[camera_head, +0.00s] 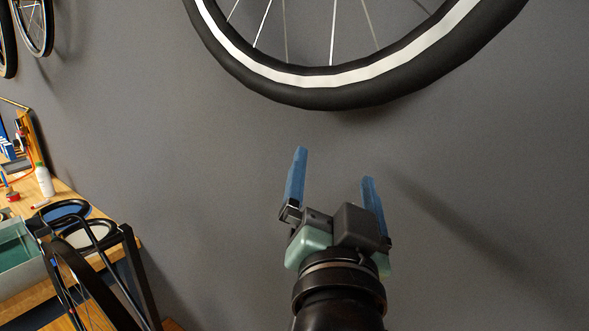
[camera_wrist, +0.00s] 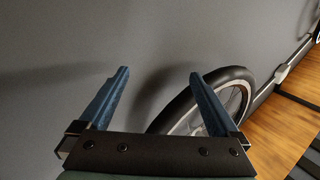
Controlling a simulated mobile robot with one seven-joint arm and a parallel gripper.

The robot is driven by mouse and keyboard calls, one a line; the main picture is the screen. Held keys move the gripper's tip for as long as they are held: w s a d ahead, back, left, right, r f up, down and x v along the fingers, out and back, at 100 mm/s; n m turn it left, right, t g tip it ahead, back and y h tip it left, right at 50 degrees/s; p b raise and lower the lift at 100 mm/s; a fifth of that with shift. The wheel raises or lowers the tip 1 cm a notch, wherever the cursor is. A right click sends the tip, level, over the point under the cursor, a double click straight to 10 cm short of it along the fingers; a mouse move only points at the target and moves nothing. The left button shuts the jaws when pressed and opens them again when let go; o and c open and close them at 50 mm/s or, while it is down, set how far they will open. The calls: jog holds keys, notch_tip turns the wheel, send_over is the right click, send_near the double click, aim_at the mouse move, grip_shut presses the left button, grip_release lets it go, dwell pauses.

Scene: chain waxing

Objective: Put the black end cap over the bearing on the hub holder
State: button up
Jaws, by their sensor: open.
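My gripper (camera_head: 334,166) is raised in front of the grey wall in the head view. Its two blue fingers are spread apart with nothing between them. I cannot make out the black end cap, the bearing or the hub holder in either view.
A large bicycle wheel (camera_head: 330,88) is above my gripper on the wall. At the left, a wooden workbench (camera_head: 72,192) holds a white bottle (camera_head: 44,180), a teal-filled tub (camera_head: 20,245) and dark round items. A wheel (camera_wrist: 228,85) stands at the right in the wrist view.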

jog(key=s+a+r+n+t+y, duration=0.1)
jog(key=s+a+r+n+t, duration=0.1)
jog(key=s+r, duration=0.4)
jog(key=s+a+r+n+t, duration=0.2)
jog(key=s+r+n+t, duration=0.2)
jog(key=r, duration=0.7)
jog(key=shift+s+a+r+t+y, duration=0.3)
jog(key=shift+s+t+y, duration=0.15)
jog(key=shift+s, duration=0.5)
